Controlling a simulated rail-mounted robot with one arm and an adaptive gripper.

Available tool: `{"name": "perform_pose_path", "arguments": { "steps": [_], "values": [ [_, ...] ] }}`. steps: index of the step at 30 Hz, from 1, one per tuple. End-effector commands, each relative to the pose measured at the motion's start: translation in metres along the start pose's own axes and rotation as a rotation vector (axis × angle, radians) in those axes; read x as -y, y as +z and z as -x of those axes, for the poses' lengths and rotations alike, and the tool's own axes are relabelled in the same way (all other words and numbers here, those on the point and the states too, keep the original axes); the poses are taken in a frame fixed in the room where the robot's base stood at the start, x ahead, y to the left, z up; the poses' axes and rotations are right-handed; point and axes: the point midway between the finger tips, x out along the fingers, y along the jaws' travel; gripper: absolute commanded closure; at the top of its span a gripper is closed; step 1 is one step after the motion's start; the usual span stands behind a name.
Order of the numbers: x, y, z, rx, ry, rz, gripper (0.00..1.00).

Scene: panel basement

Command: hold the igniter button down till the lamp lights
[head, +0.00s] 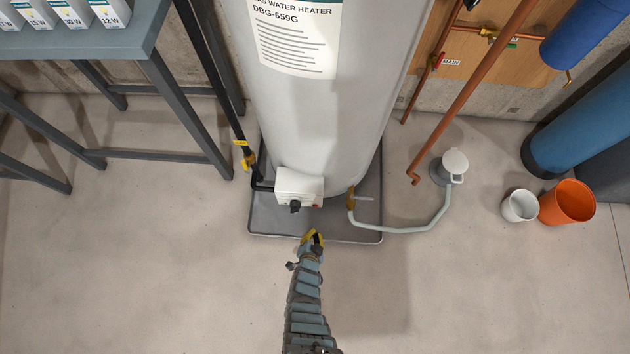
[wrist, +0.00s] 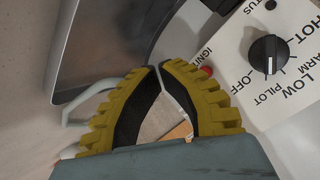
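The white gas control box (head: 299,184) sits low on the front of the water heater (head: 325,110). Its black knob (head: 295,206) and red igniter button (head: 316,206) show on the front in the head view. In the wrist view the red button (wrist: 208,71) is partly hidden behind the right finger, beside cut-off "IGNIT" lettering. My gripper (head: 312,235) is in front of and below the box; in the wrist view its yellow-backed fingers (wrist: 159,67) are shut with tips together, holding nothing. The tips are left of the button; I cannot tell their depth gap.
The black knob (wrist: 269,54) is close right of the fingers in the wrist view. The heater stands in a grey drain pan (head: 270,226). A pale hose (head: 405,229) runs right to a floor drain (head: 446,172). The foreground floor is clear.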

Motion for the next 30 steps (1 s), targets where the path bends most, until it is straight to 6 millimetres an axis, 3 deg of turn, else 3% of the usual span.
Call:
{"name": "perform_pose_path", "arguments": {
  "steps": [15, 30],
  "values": [
    [0.025, -0.026, -0.049, -0.002, -0.001, 0.000, 1.00],
    [0.028, -0.028, -0.052, 0.000, 0.000, 0.000, 1.00]
  ]
}}
